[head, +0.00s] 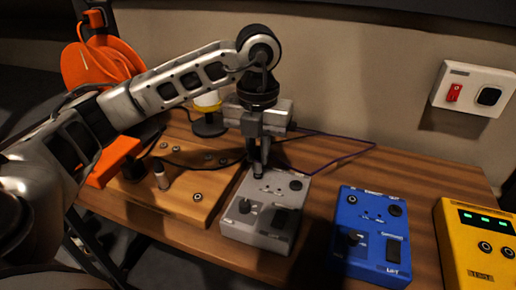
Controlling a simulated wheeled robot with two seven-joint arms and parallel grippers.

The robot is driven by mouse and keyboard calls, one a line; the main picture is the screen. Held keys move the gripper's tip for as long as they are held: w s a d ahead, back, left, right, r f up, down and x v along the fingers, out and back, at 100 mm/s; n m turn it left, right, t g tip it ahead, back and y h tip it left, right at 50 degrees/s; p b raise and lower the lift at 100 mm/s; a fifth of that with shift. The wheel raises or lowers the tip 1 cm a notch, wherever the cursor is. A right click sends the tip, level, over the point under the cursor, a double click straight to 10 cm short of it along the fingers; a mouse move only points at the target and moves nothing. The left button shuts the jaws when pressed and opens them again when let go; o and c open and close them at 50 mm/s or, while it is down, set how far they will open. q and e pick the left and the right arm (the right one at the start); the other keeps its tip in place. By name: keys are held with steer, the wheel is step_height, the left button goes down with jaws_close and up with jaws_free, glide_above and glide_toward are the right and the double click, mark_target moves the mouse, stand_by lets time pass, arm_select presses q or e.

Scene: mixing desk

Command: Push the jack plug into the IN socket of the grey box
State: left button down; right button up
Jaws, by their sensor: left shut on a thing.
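The grey box (262,226) sits on the wooden desk in the middle of the head view, with knobs and a dark switch on its face. My left gripper (259,168) points down over the box's far left corner. It is shut on the jack plug (258,175), a small dark piece between and below the fingertips. The plug's lower end is at the top of the box near that corner. The fingers hide much of it, and I cannot tell whether its tip is inside the IN socket. My right gripper is out of view.
A blue box (372,235) and a yellow box (478,245) stand to the right. A wooden board (190,205) with metal sockets lies left. A purple cable (335,162) loops behind the grey box. A white wall plate (474,88) has a red switch.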

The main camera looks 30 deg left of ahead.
mark_target(258, 154)
arm_select(q)
steer(key=shift+f+b, duration=0.35)
steer(key=shift+f, duration=0.1)
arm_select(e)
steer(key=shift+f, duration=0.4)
arm_select(q)
steer(key=c, duration=1.3)
jaws_free()
steer(key=shift+c, duration=0.2)
